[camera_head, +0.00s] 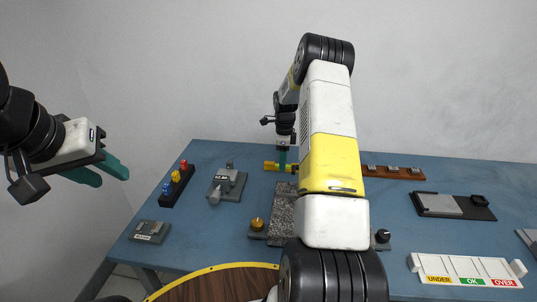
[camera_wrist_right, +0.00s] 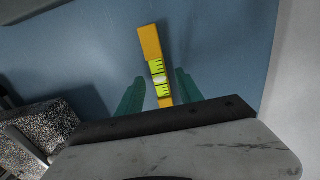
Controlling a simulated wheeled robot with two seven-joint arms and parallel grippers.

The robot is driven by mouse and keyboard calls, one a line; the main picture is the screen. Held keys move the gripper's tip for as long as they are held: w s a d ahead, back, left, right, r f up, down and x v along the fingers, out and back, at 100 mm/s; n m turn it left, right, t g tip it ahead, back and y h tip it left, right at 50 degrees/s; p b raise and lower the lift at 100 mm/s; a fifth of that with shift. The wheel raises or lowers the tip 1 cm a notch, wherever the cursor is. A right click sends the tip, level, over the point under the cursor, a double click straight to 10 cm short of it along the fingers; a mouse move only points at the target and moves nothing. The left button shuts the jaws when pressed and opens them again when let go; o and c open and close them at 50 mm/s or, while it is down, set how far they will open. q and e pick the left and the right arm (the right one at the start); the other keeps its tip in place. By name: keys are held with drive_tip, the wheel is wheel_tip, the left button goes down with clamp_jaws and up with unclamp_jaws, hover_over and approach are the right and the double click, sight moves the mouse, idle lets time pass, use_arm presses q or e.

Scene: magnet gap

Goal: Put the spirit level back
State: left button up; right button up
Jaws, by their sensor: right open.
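The spirit level is a yellow bar (camera_head: 270,167) lying on the blue table behind the speckled grey block. In the right wrist view the spirit level (camera_wrist_right: 150,42) shows its bright green vial section with dark marks. My right gripper (camera_head: 282,166) is over the level, and in the wrist view its teal fingers (camera_wrist_right: 157,92) stand on either side of it with gaps, open. My right arm hides part of the table's middle. My left gripper (camera_head: 112,173) is raised beyond the table's left edge, its teal fingers apart and empty.
The speckled grey block (camera_head: 283,215) stands in front of the level, with a brass knob (camera_head: 257,224) beside it. A black rack with coloured pegs (camera_head: 177,185) and a grey device (camera_head: 227,184) are to the left. A white UNDER/OK/OVER tray (camera_head: 467,270) is front right.

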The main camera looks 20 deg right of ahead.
drive_tip(key=s+a+r+n+t, duration=0.1)
drive_tip(key=s+a+r+n, duration=0.2)
drive_tip(key=r, duration=0.8)
drive_tip(key=s+a+r+n+t, duration=0.1)
drive_tip(key=s+a+r+n, duration=0.15)
drive_tip(key=r, duration=0.85)
drive_tip(key=s+a+r+n+t, duration=0.1)
drive_tip(key=s+a+r+n, duration=0.25)
drive_tip(key=s, duration=0.25)
drive_tip(key=s+a+r+n+t+y, duration=0.1)
drive_tip(key=s+a+r+n, duration=0.25)
drive_tip(key=s, duration=0.25)
drive_tip(key=s+a+r+n+t, duration=0.1)
drive_tip(key=s+a+r+n, duration=0.1)
drive_tip(key=s+r+n, duration=0.3)
drive_tip(key=s+a+f+n, duration=0.1)
drive_tip(key=s+a+n, duration=0.1)
drive_tip(key=s, duration=0.4)
drive_tip(key=s+a+f+n+t+y, duration=0.1)
drive_tip(key=s+a+f+n, duration=0.1)
drive_tip(key=s+n, duration=0.2)
drive_tip(key=shift+s+f, duration=0.25)
drive_tip(key=shift+s, duration=0.9)
drive_tip(key=shift+c, duration=0.7)
drive_tip(key=shift+d, duration=0.15)
